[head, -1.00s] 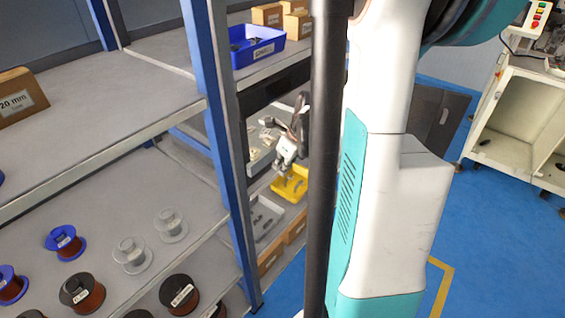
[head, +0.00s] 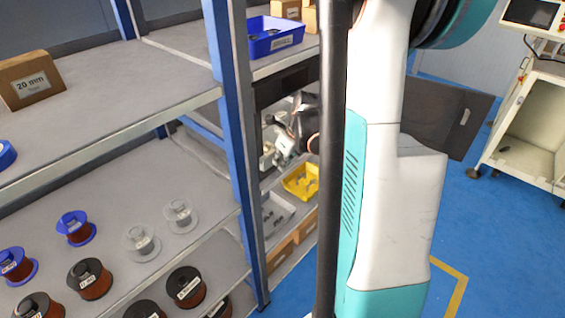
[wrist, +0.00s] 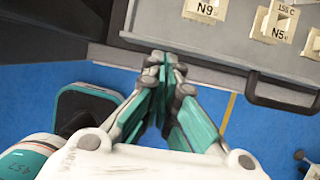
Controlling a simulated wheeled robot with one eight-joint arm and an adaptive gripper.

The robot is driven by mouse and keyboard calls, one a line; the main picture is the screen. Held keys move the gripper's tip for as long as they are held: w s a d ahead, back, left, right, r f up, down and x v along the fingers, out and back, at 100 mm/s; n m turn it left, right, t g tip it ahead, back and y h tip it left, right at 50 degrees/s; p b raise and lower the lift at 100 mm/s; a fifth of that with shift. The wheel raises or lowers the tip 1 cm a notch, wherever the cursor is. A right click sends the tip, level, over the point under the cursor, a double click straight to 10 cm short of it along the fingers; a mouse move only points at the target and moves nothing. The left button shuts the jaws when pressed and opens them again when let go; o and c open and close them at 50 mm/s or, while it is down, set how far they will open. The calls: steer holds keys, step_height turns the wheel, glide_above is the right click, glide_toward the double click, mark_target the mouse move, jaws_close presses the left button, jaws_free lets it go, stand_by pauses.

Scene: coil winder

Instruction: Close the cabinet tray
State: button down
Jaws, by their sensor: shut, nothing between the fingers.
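The cabinet tray (wrist: 240,30) is a grey, shallow pull-out tray with a dark rim and a black bar handle (wrist: 285,97) on its front. It holds several white labelled pieces, some marked N9 and N5. My gripper (wrist: 162,62) is shut and empty. In the wrist view its fingertips are at the tray's front edge, left of the handle; I cannot tell whether they touch it. The tray is mostly hidden there.
Blue-posted shelving (head: 231,120) with wire spools stands on the left. A blue bin (head: 270,38) is above the cabinet and a yellow bin (head: 299,183) below. A dark panel (head: 447,112) stands to the right. The blue floor (head: 505,240) at the right front is clear.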

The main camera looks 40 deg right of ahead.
steer(key=w, duration=0.2)
steer(key=shift+w+a, duration=0.1)
steer(key=shift+w, duration=0.2)
steer(key=shift+s, duration=0.15)
steer(key=shift+r, duration=0.1)
steer(key=shift+s+r, duration=0.1)
steer(key=shift+r, duration=0.2)
steer(key=shift+v, duration=1.2)
steer(key=s, duration=1.2)
steer(key=shift+d, duration=0.45)
